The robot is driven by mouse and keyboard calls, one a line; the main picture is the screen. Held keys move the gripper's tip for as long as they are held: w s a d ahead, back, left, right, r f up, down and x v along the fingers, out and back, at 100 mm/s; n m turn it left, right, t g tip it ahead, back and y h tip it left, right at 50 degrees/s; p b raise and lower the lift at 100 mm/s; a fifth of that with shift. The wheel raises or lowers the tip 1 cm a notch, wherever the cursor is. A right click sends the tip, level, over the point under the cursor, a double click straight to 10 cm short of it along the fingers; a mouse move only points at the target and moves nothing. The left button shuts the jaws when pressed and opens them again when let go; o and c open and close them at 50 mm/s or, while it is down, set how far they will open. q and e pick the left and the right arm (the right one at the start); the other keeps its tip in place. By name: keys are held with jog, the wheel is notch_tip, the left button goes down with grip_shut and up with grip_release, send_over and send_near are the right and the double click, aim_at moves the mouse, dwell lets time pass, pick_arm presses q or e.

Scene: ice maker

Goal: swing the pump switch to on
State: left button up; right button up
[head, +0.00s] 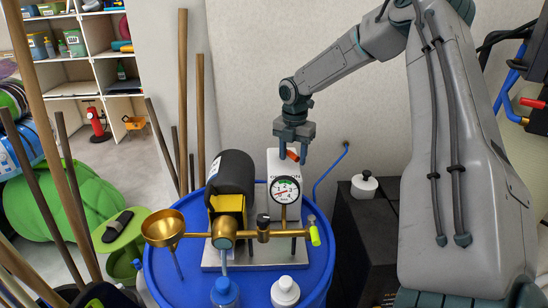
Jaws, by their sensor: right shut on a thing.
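The pump switch (293,155) is a small red lever at the top of a white box (276,160), behind the round pressure gauge (284,190). My right gripper (294,156) reaches down from above and is shut on the red lever. Its dark fingers cover part of the lever, and the lever's exact angle is hard to tell. My left gripper is not in view.
A blue drum (160,285) carries the pump rig, with a black cylinder (232,172), brass funnel (163,228) and brass pipe (290,234). Two bottles stand in front. A black cabinet (365,235) stands at right. Wooden poles lean at left.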

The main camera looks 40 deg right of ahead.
aim_at(293, 154)
jog(key=shift+w+d+r, duration=0.2)
jog(key=shift+d+r, duration=0.05)
jog(key=shift+w+d+r+p, duration=0.2)
jog(key=shift+r+p, duration=0.25)
jog(key=shift+r, duration=0.2)
jog(key=shift+w+d+r+p, duration=0.1)
jog(key=shift+w+r+p, duration=0.1)
jog(key=shift+r+p, duration=0.35)
jog(key=r+p, duration=0.2)
jog(key=r, duration=0.1)
jog(key=shift+s+a+r, duration=0.1)
jog(key=shift+s+r, duration=0.15)
jog(key=shift+s, duration=0.15)
jog(key=shift+r, duration=0.2)
jog(key=shift+w+a+f, duration=0.1)
jog(key=shift+w, duration=0.05)
jog(key=shift+f, duration=0.1)
